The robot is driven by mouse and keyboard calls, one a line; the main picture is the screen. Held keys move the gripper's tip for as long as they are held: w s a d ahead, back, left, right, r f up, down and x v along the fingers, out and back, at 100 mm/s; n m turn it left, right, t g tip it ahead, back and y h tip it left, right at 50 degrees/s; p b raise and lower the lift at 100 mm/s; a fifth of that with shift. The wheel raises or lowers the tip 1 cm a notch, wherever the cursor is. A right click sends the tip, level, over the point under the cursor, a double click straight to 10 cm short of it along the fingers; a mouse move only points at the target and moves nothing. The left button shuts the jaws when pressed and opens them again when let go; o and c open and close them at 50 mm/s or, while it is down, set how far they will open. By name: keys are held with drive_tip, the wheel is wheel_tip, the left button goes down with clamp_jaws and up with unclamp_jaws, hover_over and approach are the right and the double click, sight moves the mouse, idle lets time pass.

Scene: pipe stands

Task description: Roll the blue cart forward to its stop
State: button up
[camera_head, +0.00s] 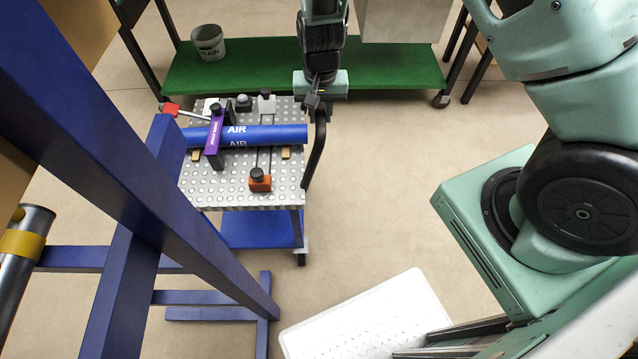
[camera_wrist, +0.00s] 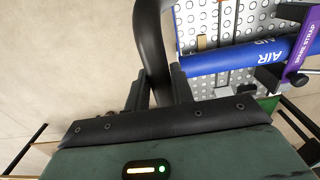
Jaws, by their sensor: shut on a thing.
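The blue cart (camera_head: 262,231) has a perforated metal top (camera_head: 207,185) and a blue lower shelf, and stands left of centre in the head view. A black curved handle (camera_head: 316,150) rises at its right side. My gripper (camera_head: 318,98) reaches down from the top of the head view to the upper part of this handle. In the wrist view the handle (camera_wrist: 152,45) passes between the two dark fingers of my gripper (camera_wrist: 160,88), which are shut on it. The cart's stop cannot be made out in either view.
A blue pipe marked AIR (camera_head: 262,134) lies clamped on the cart top under a purple strap (camera_head: 215,138). A green-shelved bench (camera_head: 390,65) with a grey bucket (camera_head: 208,42) stands behind. Blue stand posts (camera_head: 150,150) fill the left foreground. Floor right of the cart is open.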

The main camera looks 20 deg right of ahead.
drive_tip(key=shift+w+a+p, duration=0.2)
drive_tip(key=shift+w+a, duration=0.05)
drive_tip(key=shift+a, duration=0.35)
drive_tip(key=shift+w+a+p, duration=0.25)
drive_tip(key=shift+w+a, duration=0.05)
drive_tip(key=shift+a, duration=0.35)
drive_tip(key=shift+w+a+p, duration=0.2)
drive_tip(key=shift+w+a, duration=0.05)
drive_tip(key=shift+a, duration=0.35)
drive_tip(key=w+a+p, duration=0.2)
drive_tip(key=w+a, duration=0.1)
drive_tip(key=a, duration=0.4)
drive_tip(key=shift+a, duration=0.2)
drive_tip(key=shift+w+a, duration=0.3)
drive_tip(key=shift+a, duration=0.35)
drive_tip(key=shift+w+a, duration=0.25)
drive_tip(key=shift+a, duration=0.4)
drive_tip(key=shift+w+a, duration=0.3)
drive_tip(key=shift+a, duration=0.35)
drive_tip(key=o, duration=1.8)
drive_tip(key=shift+d+r, duration=0.1)
